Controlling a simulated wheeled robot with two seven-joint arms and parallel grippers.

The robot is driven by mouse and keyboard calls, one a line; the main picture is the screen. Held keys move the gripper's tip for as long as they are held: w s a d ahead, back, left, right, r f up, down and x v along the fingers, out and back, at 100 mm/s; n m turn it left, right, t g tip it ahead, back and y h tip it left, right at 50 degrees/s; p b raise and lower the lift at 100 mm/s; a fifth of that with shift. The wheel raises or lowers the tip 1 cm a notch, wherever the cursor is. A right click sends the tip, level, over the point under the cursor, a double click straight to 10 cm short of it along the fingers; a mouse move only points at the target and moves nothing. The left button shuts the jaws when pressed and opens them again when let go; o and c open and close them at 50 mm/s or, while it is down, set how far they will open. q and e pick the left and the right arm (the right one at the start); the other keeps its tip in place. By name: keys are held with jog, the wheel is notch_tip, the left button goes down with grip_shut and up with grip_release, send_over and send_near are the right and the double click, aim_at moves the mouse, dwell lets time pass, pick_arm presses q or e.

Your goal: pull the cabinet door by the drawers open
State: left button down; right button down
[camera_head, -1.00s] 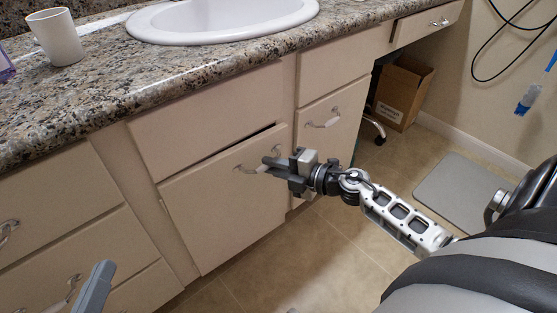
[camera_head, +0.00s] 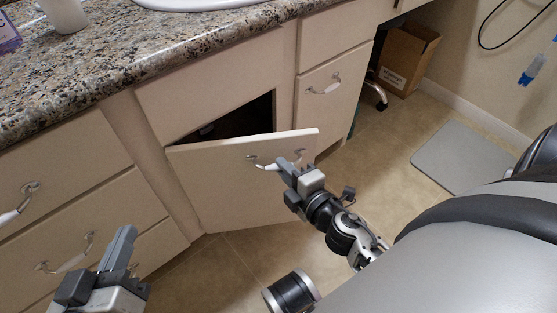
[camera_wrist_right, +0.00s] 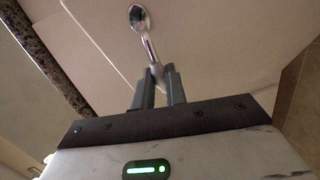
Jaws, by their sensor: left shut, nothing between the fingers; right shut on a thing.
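The cabinet door (camera_head: 235,190) under the sink stands partly open, swung out from its right side, with a dark gap (camera_head: 240,122) above it. Its metal handle (camera_head: 262,164) is near the door's upper right. My right gripper (camera_head: 285,170) is shut on the handle. In the right wrist view the handle (camera_wrist_right: 151,52) runs down between the two fingers (camera_wrist_right: 159,88). My left gripper (camera_head: 118,248) is shut and empty at the lower left, in front of the left drawers (camera_head: 85,205). The inside of the cabinet is mostly hidden.
A granite counter (camera_head: 110,75) with a white sink (camera_head: 195,4) and a cup (camera_head: 64,14) is above. More drawers (camera_head: 330,95) are to the right. A cardboard box (camera_head: 405,60) and a grey mat (camera_head: 465,158) are on the floor. The tiled floor before the door is clear.

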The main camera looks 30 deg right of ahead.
pick_arm(q)
jog(key=shift+r, duration=0.2)
pick_arm(e)
jog(key=shift+s, duration=0.1)
jog(key=c, duration=1.4)
grip_release()
jog(key=shift+c, duration=0.2)
pick_arm(q)
jog(key=shift+w+d+r+n+t+h+b, duration=0.15)
jog(key=shift+d+r+n+t+h+b, duration=0.3)
jog(key=shift+b, duration=0.9)
pick_arm(e)
jog(key=s+r, duration=0.1)
jog(key=s, duration=0.6)
jog(key=shift+s+r, duration=0.2)
jog(key=shift+r, duration=0.05)
